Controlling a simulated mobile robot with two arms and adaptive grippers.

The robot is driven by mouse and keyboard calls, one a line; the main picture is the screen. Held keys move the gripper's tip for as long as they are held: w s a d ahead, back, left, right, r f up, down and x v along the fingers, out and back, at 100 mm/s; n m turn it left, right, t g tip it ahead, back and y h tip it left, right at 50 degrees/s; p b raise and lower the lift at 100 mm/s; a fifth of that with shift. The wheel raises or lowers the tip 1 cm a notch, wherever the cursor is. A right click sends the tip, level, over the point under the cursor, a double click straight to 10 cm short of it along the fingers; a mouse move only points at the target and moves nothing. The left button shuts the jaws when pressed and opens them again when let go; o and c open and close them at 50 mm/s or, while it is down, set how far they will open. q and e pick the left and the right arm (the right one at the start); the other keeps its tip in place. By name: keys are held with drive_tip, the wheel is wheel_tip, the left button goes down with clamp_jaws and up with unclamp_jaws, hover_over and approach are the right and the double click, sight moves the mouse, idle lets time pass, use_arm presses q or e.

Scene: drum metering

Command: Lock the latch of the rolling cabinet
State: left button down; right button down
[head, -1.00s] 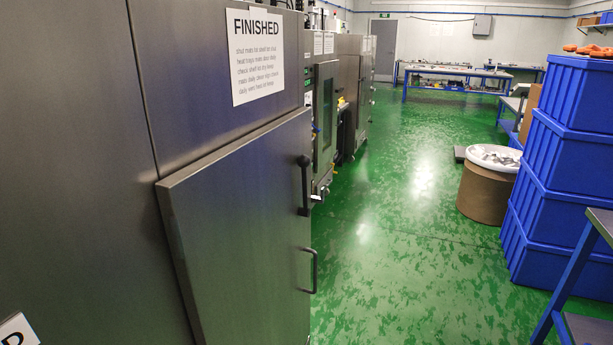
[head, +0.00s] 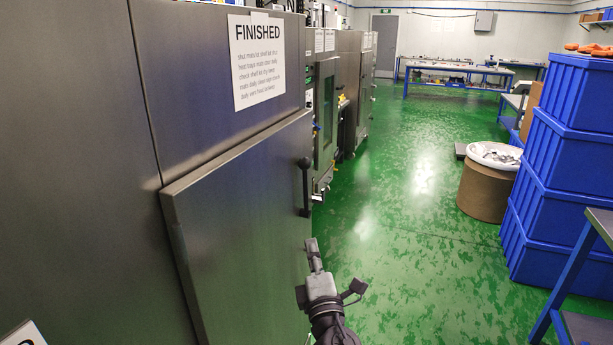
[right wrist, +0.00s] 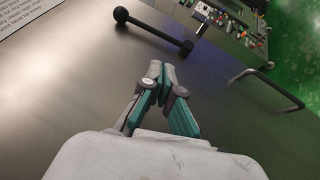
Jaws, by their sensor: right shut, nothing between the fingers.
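The rolling cabinet's grey door (head: 245,235) fills the left of the head view. The latch is a black lever (head: 305,187), standing about upright near the door's right edge, with a ball at its top end. In the right wrist view the lever (right wrist: 152,30) lies beyond my fingertips, clear of them. My right gripper (head: 313,250) is shut and empty, just below the lever in the head view. My left gripper is not in view.
A "FINISHED" sign (head: 257,62) hangs above the door. Other machines (head: 325,110) stand beyond the cabinet. Blue crates (head: 565,160), a brown drum (head: 485,190) and a table (head: 580,270) stand on the right. The green floor (head: 410,230) between is clear.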

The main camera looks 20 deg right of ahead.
sight(305, 169)
wheel_tip(305, 169, up, 6)
drive_tip(key=s+t+h, duration=0.1)
drive_tip(key=shift+s, duration=0.35)
drive_tip(key=shift+r, duration=0.1)
drive_tip(key=p+x, duration=0.4)
drive_tip(key=x, duration=0.8)
drive_tip(key=shift+w+r, duration=0.2)
drive_tip(key=shift+r, duration=0.05)
drive_tip(key=shift+w+d+r, duration=0.15)
drive_tip(key=shift+w+d, duration=0.05)
drive_tip(key=shift+w, duration=0.5)
drive_tip(key=shift+w, duration=0.1)
